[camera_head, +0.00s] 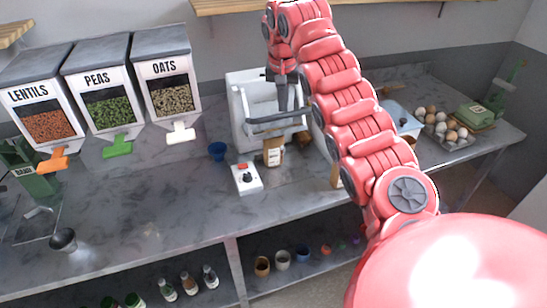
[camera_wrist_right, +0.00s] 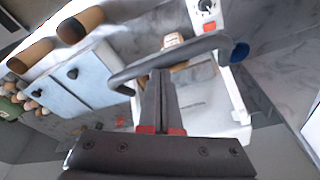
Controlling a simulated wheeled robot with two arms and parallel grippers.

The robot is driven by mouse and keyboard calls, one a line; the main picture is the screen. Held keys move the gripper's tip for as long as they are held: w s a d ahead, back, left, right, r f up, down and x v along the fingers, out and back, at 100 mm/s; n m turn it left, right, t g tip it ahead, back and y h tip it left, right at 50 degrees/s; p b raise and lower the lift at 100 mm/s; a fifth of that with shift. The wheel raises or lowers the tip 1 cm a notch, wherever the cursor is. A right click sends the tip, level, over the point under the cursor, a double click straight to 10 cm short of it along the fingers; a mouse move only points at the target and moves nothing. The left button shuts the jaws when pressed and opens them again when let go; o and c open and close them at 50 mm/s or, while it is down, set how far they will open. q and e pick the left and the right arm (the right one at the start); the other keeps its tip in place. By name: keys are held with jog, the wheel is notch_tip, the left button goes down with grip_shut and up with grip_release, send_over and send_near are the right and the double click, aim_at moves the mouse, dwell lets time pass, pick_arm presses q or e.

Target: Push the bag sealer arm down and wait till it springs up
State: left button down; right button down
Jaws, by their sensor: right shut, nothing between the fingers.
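The white bag sealer (camera_head: 240,120) stands on the grey counter against the back wall. Its dark grey curved arm (camera_head: 262,119) runs across the front and appears raised above the body. In the right wrist view the arm (camera_wrist_right: 205,46) crosses in front of the white body (camera_wrist_right: 222,105). My right gripper (camera_head: 282,108) points down over the sealer, shut and empty. Its fingertips (camera_wrist_right: 161,72) reach the arm's bar in the picture; I cannot tell whether they touch it. My left gripper is not in view.
Lentils (camera_head: 45,110), peas (camera_head: 108,105) and oats (camera_head: 170,92) dispensers stand left. An egg tray (camera_head: 440,128) is right.

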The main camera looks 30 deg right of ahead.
aim_at(284, 114)
dwell(0.3)
jog(key=shift+s+a+f+b, duration=0.1)
jog(key=shift+s+f+b, duration=0.05)
jog(key=shift+f+b, duration=0.65)
jog(key=shift+s+f+b, duration=0.15)
jog(key=shift+f+b, duration=0.5)
jog(key=shift+f, duration=0.25)
jog(key=shift+w+f+b, duration=0.15)
jog(key=shift+f+b, duration=0.65)
jog(key=shift+w+f+b, duration=0.1)
jog(key=shift+f+b, duration=0.65)
jog(key=shift+f, duration=0.2)
jog(key=shift+w, duration=0.1)
notch_tip(284, 114, up, 12)
jog(key=p, duration=1.1)
